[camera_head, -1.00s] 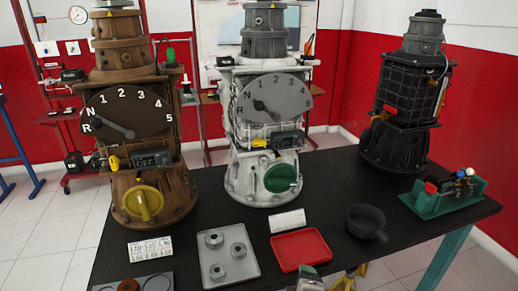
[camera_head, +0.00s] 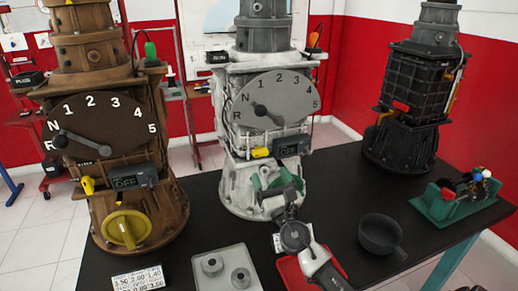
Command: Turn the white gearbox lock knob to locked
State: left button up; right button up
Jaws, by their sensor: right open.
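The white gearbox (camera_head: 238,186) stands in the middle of the table. Its green lock knob (camera_head: 268,178), low on the front, is partly hidden behind my right gripper (camera_head: 277,190). My right gripper comes in from the lower right and is open, with its fingers at the knob. I cannot tell whether they touch it, nor which way the knob's grip points. My left gripper is not in view.
A brown gearbox (camera_head: 70,180) with a yellow knob (camera_head: 126,230) stands at left and a black gearbox (camera_head: 412,90) at back right. A grey tray (camera_head: 222,257), a red tray (camera_head: 290,270), a dark pan (camera_head: 380,234) and a green holder (camera_head: 440,206) are on the table (camera_head: 350,180).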

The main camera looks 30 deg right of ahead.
aim_at(262, 156)
jog(key=x, duration=0.4)
jog(key=shift+p, duration=0.3)
jog(key=x, duration=0.4)
jog(key=shift+w+d, duration=0.15)
jog(key=shift+w, duration=0.15)
jog(key=shift+c, duration=1)
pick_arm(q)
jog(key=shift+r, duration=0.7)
pick_arm(e)
jog(key=c, duration=0.7)
